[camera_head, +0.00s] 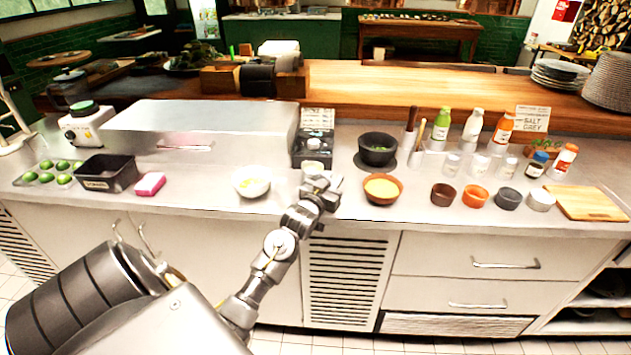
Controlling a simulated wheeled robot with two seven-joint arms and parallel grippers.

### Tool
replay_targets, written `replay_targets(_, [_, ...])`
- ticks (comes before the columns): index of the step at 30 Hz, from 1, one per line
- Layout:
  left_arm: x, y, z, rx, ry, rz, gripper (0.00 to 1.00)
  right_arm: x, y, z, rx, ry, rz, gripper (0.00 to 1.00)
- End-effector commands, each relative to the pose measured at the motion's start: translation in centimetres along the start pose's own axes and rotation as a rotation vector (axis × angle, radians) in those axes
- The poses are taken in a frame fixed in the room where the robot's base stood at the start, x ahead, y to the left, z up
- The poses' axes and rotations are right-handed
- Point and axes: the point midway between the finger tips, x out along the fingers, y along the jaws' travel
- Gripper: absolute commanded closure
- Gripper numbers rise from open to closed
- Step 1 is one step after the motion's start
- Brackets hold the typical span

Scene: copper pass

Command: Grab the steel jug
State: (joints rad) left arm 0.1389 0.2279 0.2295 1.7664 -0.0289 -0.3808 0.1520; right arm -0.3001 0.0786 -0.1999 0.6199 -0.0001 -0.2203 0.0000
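I cannot make out a steel jug for certain in the head view. My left gripper (322,182) is at the front edge of the steel counter (215,198), between a white bowl (251,181) and a brown bowl of yellow food (382,188). Its fingers are small and blend with the pale metal around them, so I cannot tell if they are open or hold anything. The gripper and wrist hide a patch of counter there. My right gripper is out of view.
Behind the gripper stands a dark device (313,150). A black bowl (378,149), bottles (472,126), small cups (475,197) and a cutting board (588,203) are to the right. A black bin (107,174) and pink sponge (149,184) are left. Counter between sponge and white bowl is clear.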

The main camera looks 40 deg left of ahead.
Motion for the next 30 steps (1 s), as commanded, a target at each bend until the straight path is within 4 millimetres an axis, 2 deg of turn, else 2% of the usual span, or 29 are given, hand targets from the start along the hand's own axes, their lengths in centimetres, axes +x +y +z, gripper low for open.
replay_targets(5, [0.02, 0.00, 0.05, 0.000, 0.000, 0.000, 0.78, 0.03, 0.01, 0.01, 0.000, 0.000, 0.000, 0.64])
replay_targets(11, [0.01, -0.01, 0.03, 0.000, 0.000, 0.000, 1.00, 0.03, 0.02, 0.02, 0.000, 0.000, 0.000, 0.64])
replay_targets(30, [0.02, -0.03, -0.48, 0.001, 0.005, 0.000, 1.00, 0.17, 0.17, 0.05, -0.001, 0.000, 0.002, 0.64])
